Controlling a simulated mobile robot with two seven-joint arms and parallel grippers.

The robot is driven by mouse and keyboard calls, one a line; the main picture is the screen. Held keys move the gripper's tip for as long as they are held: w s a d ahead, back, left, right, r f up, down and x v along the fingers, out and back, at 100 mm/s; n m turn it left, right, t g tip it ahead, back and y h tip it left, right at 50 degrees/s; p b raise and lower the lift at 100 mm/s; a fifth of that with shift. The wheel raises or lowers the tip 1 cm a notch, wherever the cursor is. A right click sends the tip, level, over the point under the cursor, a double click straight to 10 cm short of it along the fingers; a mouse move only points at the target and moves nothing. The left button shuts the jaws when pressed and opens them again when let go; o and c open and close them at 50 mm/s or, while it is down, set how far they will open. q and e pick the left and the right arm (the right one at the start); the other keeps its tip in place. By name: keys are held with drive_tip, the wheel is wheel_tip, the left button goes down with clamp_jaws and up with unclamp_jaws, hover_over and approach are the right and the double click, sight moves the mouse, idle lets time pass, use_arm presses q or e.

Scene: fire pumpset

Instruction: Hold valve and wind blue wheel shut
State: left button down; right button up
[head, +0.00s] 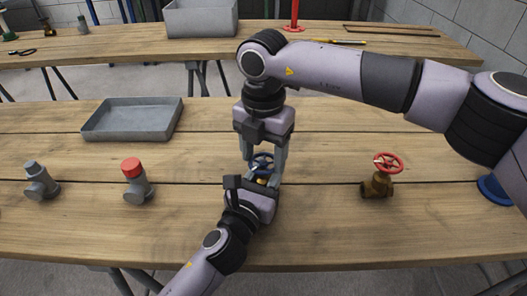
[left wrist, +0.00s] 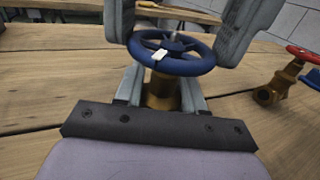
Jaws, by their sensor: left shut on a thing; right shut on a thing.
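The valve with the blue wheel (head: 262,164) stands upright at the middle of the near table. The wheel also shows in the left wrist view (left wrist: 190,66), with a small white mark on its rim, above the brass body (left wrist: 160,97). My left gripper (head: 260,182) comes in low from the front and is shut on the brass valve body, with a finger on each side. My right gripper (head: 264,156) points down from above and is shut on the blue wheel, its fingers on opposite sides of the rim. The lower valve body is mostly hidden by my left gripper.
A brass valve with a red wheel (head: 380,175) stands to the right. A grey fitting (head: 40,182) and a red-capped fitting (head: 135,182) stand left. A grey tray (head: 133,119) lies behind them. A blue round piece (head: 493,190) is at the right edge.

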use_arm(q)
drive_tip(key=shift+f, duration=0.1)
use_arm(e)
drive_tip(key=m, duration=0.4)
drive_tip(key=shift+w+r+m, duration=0.1)
drive_tip(key=shift+m, duration=2.1)
drive_tip(key=o, duration=1.1)
drive_tip(key=shift+c, duration=0.2)
wheel_tip(320, 180, up, 12)
